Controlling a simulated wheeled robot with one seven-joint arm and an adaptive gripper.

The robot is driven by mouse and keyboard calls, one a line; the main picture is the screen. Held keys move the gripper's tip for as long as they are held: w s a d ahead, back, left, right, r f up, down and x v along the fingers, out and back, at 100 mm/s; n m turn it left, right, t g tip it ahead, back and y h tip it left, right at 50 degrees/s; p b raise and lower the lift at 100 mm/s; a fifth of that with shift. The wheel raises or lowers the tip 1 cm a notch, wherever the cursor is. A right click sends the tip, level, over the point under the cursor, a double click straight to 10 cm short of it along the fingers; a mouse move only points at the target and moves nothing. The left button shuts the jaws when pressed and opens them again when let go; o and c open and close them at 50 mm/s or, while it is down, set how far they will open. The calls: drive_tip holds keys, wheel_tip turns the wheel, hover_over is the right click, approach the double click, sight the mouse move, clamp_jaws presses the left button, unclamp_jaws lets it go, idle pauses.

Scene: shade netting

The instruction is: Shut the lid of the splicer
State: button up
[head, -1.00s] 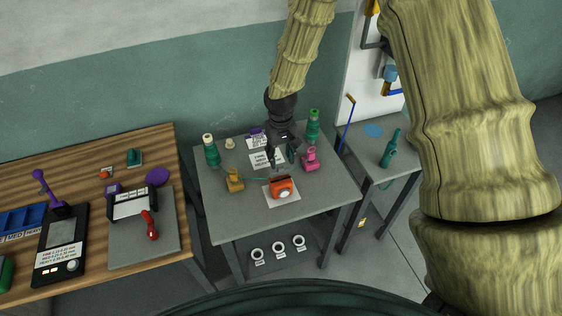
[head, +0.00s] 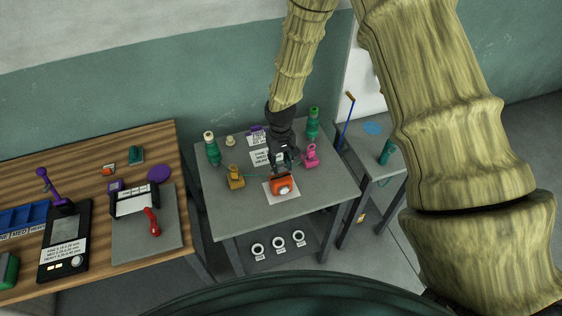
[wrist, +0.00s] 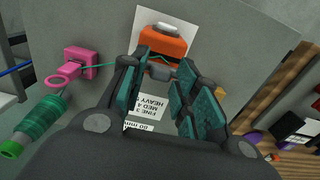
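The orange splicer (head: 284,188) sits on a white sheet on the grey table, with a dark part along its back edge. It also shows in the wrist view (wrist: 163,42), beyond my fingertips, with a pale bar on its far side. A grey piece at its near side lies between the fingertips; I cannot tell whether this is the lid, nor the lid's angle. My gripper (head: 281,168) is just behind and above the splicer. In the wrist view my gripper (wrist: 163,72) has its teal-padded fingers apart, with no clear grip on anything. Contact cannot be told.
A pink clamp (head: 311,155) and a yellow clamp (head: 236,178) flank the splicer, with green line running toward it. Green spools (head: 212,149) stand behind. A printed card (head: 261,158) lies behind the splicer. The table's front is clear.

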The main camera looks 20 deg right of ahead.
clamp_jaws()
drive_tip(key=s+t+b, duration=0.1)
drive_tip(key=b, duration=0.2)
drive_tip(key=s+f+t+b, duration=0.1)
drive_tip(key=t+b, duration=0.1)
drive_tip(key=b, duration=0.1)
drive_tip(key=s+t+b, duration=0.1)
drive_tip(key=b, duration=0.2)
drive_tip(key=shift+f, duration=0.4)
drive_tip(key=shift+s+d+f+t+b, duration=0.1)
drive_tip(key=shift+s+f+t+b, duration=0.5)
drive_tip(key=shift+t+b, duration=1.2)
drive_tip(key=shift+s+f+t+b, duration=0.45)
drive_tip(key=shift+f+t+b, duration=0.6)
drive_tip(key=shift+b, duration=1.1)
drive_tip(key=shift+s+d+f+t+b, duration=0.1)
drive_tip(key=shift+s+f+t+b, duration=0.4)
drive_tip(key=shift+t+b, duration=1.4)
drive_tip(key=shift+s+a+f+t+y+b, duration=0.1)
drive_tip(key=shift+f+t+y+b, duration=0.2)
drive_tip(key=shift+t+b, duration=0.35)
